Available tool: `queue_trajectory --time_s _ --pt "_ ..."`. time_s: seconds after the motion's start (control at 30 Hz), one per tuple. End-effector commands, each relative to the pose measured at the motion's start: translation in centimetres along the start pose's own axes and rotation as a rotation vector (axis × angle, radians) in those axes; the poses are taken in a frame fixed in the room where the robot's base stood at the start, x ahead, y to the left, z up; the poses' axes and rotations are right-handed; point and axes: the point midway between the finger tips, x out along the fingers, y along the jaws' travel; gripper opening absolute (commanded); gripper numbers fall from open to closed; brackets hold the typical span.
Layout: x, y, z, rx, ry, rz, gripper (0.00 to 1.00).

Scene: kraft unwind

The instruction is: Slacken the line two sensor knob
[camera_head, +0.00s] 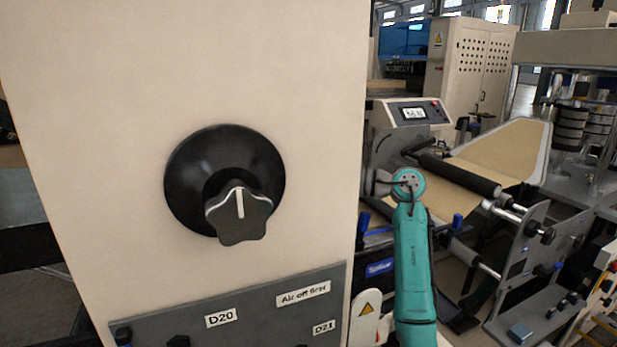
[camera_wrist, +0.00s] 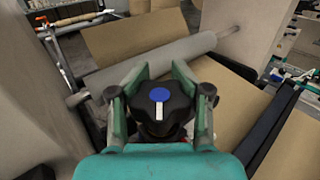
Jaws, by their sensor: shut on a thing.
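In the wrist view a black lobed knob (camera_wrist: 161,100) with a blue centre cap and a white pointer line sits between the two fingers of my gripper (camera_wrist: 160,112). The fingers are shut on the knob from both sides. The white line points toward the bottom of the picture. In the head view my teal arm reaches toward the unwind machine at the right, and its end is beside the roller. The gripper's fingers and the held knob cannot be made out there.
A large black knob (camera_head: 240,213) with a white line is on the cream panel (camera_head: 120,80) close at left. Below it a grey plate (camera_head: 260,310) carries labels D20, D21 and "Air off first". A dark roller (camera_head: 455,174) and brown kraft web (camera_head: 505,150) lie near my arm.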

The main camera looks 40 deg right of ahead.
Motion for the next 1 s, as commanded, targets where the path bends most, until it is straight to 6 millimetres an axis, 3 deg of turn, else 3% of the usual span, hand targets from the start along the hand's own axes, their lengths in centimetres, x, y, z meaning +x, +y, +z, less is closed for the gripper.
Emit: queue_trajectory --time_s 0.6,1.0 --pt "-0.6 0.4 -0.3 0.007 0.004 0.530 0.09" --pt "-0.7 0.8 -0.5 0.009 0.004 0.697 0.12"
